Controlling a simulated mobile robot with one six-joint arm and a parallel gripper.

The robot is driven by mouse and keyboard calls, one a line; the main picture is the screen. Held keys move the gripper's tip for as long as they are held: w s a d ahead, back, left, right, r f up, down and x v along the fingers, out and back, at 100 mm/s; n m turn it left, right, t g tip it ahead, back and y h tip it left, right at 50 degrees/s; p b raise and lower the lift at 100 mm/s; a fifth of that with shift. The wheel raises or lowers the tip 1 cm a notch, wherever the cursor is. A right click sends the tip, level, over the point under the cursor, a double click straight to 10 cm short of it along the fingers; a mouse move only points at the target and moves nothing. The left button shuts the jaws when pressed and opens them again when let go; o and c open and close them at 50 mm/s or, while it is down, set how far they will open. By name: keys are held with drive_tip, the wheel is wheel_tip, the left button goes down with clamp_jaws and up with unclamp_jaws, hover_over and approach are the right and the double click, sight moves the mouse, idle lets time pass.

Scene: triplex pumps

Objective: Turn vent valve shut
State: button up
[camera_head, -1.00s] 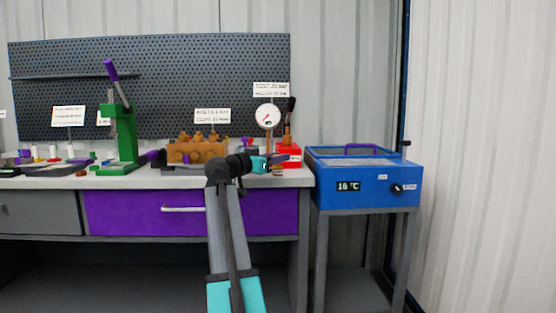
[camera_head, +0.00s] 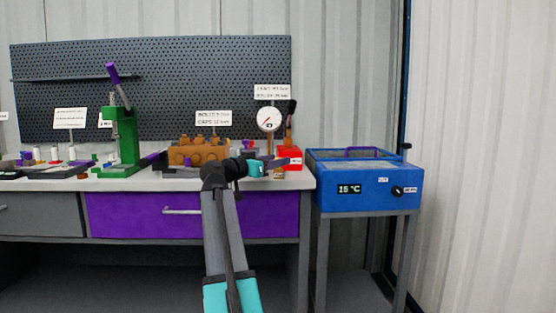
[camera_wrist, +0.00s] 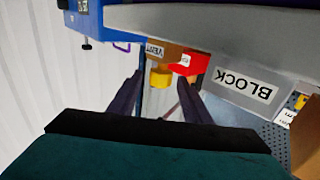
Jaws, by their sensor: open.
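The vent valve shows in the wrist view as a yellow, brass-like round knob (camera_wrist: 160,78) below a brown block with an upside-down VENT label (camera_wrist: 154,51). My gripper (camera_wrist: 160,84) is open, with one dark finger on each side of the knob. I cannot tell whether the fingers touch it. In the head view my gripper (camera_head: 286,162) points right over the bench's right end, in front of the red box. A small brownish piece (camera_head: 279,175) shows just under the fingers; it may be the valve, but it is too small to tell.
A red box (camera_head: 291,152) and a round gauge (camera_head: 269,119) stand behind my gripper. A brass pump block (camera_head: 199,153) is to its left, beyond it a green press (camera_head: 121,138). A blue bath (camera_head: 365,180) stands right of the bench. A grey BLOCK-labelled edge (camera_wrist: 245,86) is near my fingers.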

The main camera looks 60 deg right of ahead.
drive_tip(key=w+a+p, duration=0.2)
drive_tip(key=a+p, duration=0.2)
drive_tip(key=a, duration=0.8)
idle(0.4)
